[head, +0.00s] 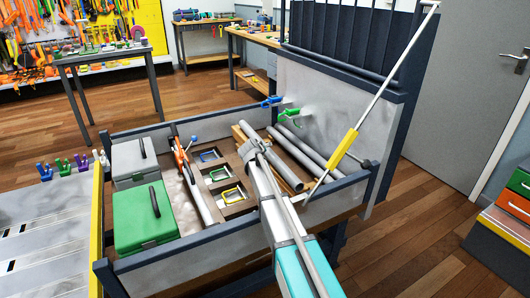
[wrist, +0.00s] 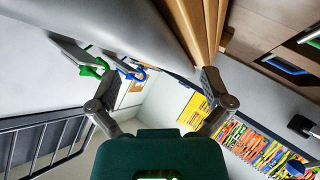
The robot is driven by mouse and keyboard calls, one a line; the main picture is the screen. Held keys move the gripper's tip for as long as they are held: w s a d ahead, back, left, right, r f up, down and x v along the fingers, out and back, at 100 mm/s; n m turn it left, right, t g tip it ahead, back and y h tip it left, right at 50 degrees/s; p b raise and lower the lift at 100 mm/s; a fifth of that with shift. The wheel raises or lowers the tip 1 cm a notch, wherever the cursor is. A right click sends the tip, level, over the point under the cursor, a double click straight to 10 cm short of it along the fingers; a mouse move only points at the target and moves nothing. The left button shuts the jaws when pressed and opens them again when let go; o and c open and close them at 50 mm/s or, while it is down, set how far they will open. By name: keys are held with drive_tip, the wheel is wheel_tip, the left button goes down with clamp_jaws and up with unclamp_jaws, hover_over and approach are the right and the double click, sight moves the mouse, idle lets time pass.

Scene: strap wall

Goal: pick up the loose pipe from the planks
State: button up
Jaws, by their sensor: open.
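The brown planks (head: 239,134) run under and beside my arm, and also show in the wrist view (wrist: 198,25). A large grey rounded surface (wrist: 125,22), probably a pipe, is close beside them there. My gripper (head: 253,148) is above the planks, left of the pipes. In the wrist view its fingers (wrist: 160,98) are wide apart with nothing between them.
The second pipe (head: 308,146) lies nearer the grey upright panel (head: 335,105). Green (head: 289,115) and blue (head: 271,101) clamps stick out there. A yellow-gripped bar (head: 343,147) slants across the right side. A green case (head: 145,215) and another pipe (head: 198,192) lie left.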

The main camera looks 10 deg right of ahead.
drive_tip(key=shift+b+x, duration=0.8)
drive_tip(key=shift+x, duration=1.25)
drive_tip(key=c, duration=1.3)
drive_tip(key=shift+r, duration=0.15)
wheel_tip(320, 180, up, 10)
drive_tip(key=p, duration=1)
